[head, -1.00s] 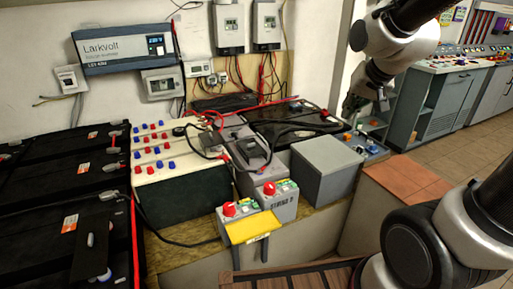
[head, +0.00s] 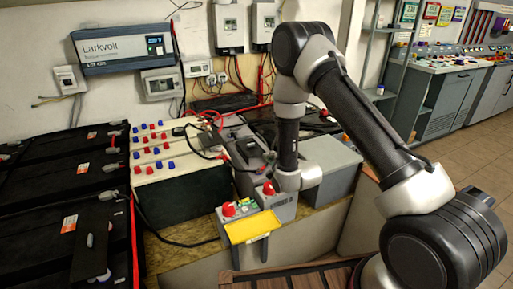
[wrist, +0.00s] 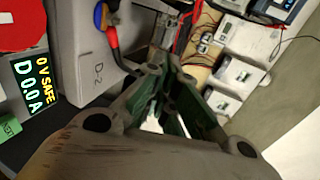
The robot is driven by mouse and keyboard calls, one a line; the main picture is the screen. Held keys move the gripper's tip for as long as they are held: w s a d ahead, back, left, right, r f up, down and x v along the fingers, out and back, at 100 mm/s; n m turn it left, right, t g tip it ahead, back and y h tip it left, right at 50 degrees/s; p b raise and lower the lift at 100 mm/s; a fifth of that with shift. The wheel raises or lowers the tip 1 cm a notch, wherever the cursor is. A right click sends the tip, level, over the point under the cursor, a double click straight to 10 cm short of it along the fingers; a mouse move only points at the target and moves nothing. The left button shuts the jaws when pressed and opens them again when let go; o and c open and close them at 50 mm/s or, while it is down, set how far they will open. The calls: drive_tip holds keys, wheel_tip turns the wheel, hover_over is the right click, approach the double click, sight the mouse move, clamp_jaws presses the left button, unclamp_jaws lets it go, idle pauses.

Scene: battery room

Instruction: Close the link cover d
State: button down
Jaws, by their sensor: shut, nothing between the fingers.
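My gripper (wrist: 163,98) shows in the wrist view with its fingers together and nothing between them. A pale grey surface marked D-2 (wrist: 96,72) lies just left of the fingers, with a red and blue cable lug above it. A display (wrist: 37,88) at the left reads 0 V SAFE, D 0.0 A. In the head view my wrist is over the string D box (head: 281,209), which has a red knob (head: 268,188), and hides part of it. My fingers are hidden there. I cannot tell which part is link cover d or how it stands.
A yellow plate (head: 252,227) hangs at the front of the boxes. A large grey box (head: 333,168) stands right of my wrist. Black batteries (head: 75,195) fill the left. Loose cables cross the battery tops. The floor (head: 470,165) at the right is clear.

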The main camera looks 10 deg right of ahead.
sight(253, 145)
drive_tip(key=x, duration=0.4)
drive_tip(key=r+x, duration=0.1)
drive_tip(key=x, duration=0.8)
drive_tip(key=shift+w+a+r, duration=0.1)
drive_tip(key=shift+w, duration=0.45)
drive_tip(key=shift+a, duration=0.1)
